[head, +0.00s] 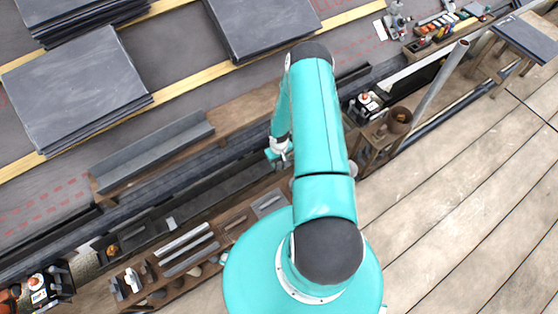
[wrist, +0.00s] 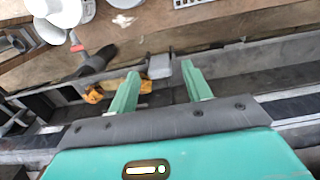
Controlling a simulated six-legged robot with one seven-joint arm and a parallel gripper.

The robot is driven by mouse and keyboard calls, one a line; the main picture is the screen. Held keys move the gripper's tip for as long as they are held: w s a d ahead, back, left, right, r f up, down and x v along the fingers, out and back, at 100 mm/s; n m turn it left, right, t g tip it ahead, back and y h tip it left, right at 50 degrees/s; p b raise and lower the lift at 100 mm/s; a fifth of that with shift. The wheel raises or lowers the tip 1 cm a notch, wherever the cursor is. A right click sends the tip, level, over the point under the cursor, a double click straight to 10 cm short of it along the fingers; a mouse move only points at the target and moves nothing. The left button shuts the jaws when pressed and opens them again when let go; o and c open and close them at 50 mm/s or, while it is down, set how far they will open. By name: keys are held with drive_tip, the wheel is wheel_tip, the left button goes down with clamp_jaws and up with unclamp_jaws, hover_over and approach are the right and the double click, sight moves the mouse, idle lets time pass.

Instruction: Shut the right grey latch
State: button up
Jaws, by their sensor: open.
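My gripper (wrist: 161,82) is open, its two green fingers spread apart with nothing held between them. In the wrist view a small light-grey block (wrist: 160,66), which looks like a grey latch, shows just beyond and between the fingertips, at the edge of a dark channel. It stands apart from both fingers in the picture; I cannot tell the depth gap or whether it is shut. A similar grey piece (head: 171,222) sits farther left along the dark gutter.
A long dark gutter (head: 210,192) crosses the roof edge. Slate stacks (head: 75,85) lie upper left. A wooden tool tray (head: 180,253) with several tools is lower left. A yellow-orange item (wrist: 94,96) lies left of the fingers. Plank decking (head: 455,210) at right is clear.

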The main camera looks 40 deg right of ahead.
drive_tip(key=shift+f, duration=0.15)
drive_tip(key=c, duration=1)
drive_tip(key=shift+w+g, duration=0.2)
drive_tip(key=shift+g, duration=0.1)
drive_tip(key=shift+w+d+f+g, duration=0.15)
drive_tip(key=shift+w+g, duration=0.35)
drive_tip(key=shift+g, duration=0.35)
drive_tip(key=shift+w+a+f+g, duration=0.1)
drive_tip(key=shift+w+g, duration=0.4)
drive_tip(key=shift+g, duration=0.4)
drive_tip(key=shift+w+d+f+g, duration=0.15)
drive_tip(key=shift+w+g, duration=0.35)
drive_tip(key=shift+g, duration=0.35)
drive_tip(key=shift+a, duration=0.15)
drive_tip(key=o, duration=1)
